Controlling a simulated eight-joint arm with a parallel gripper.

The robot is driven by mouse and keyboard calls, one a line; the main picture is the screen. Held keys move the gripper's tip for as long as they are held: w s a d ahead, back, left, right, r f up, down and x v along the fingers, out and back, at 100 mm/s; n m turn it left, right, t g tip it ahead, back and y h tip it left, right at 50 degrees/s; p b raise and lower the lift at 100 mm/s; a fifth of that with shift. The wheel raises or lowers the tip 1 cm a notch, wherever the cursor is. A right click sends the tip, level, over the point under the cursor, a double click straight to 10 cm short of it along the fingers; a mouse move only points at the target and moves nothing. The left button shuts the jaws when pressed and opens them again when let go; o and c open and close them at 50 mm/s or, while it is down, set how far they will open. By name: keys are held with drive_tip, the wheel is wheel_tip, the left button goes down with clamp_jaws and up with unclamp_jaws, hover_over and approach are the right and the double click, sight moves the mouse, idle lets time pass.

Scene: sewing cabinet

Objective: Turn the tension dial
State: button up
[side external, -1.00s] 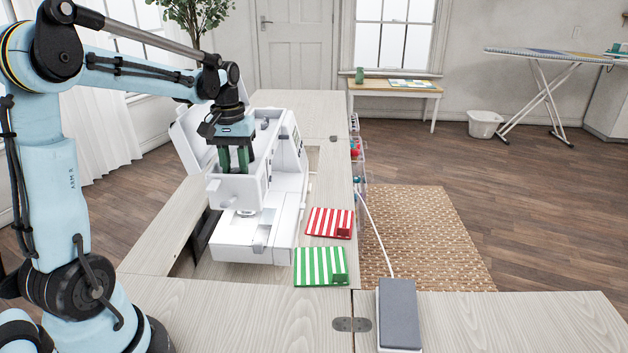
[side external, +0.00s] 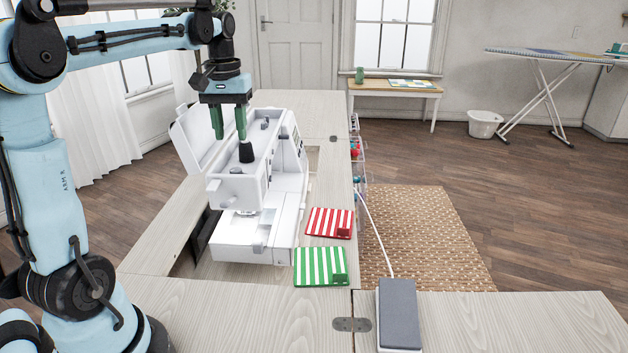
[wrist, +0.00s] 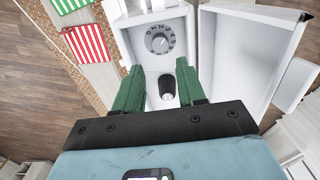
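The white sewing machine (side external: 282,165) stands in the cabinet opening. In the wrist view, a round grey dial (wrist: 158,41) with dark characters around it is set in the machine's white top, just beyond my fingertips. Its exact setting is too small to read. A black tapered knob or cone (side external: 246,152) stands upright on the machine; in the wrist view a black cylinder (wrist: 167,88) shows between the fingers, below them. My gripper (side external: 229,131) is above the machine head, pointing down, its two green fingers apart and empty. The gripper also shows in the wrist view (wrist: 160,68).
A red striped cloth (side external: 329,223) and a green striped cloth (side external: 320,266) lie on the cabinet top (side external: 240,315). The machine's raised lid (side external: 193,142) stands behind it on the left. A grey pedal (side external: 398,312) sits at front right.

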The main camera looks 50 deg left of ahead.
drive_tip(key=shift+r, duration=1.65)
drive_tip(key=s+d+f+m+t, duration=0.2)
drive_tip(key=d+f+m+t, duration=0.1)
drive_tip(key=d, duration=0.7)
drive_tip(key=s+d+f+m+t, duration=0.3)
drive_tip(key=d+f+m, duration=0.3)
drive_tip(key=d+f, duration=0.2)
drive_tip(key=d+t, duration=0.1)
drive_tip(key=d, duration=0.1)
drive_tip(key=shift+d+f, duration=0.3)
drive_tip(key=shift+d, duration=0.05)
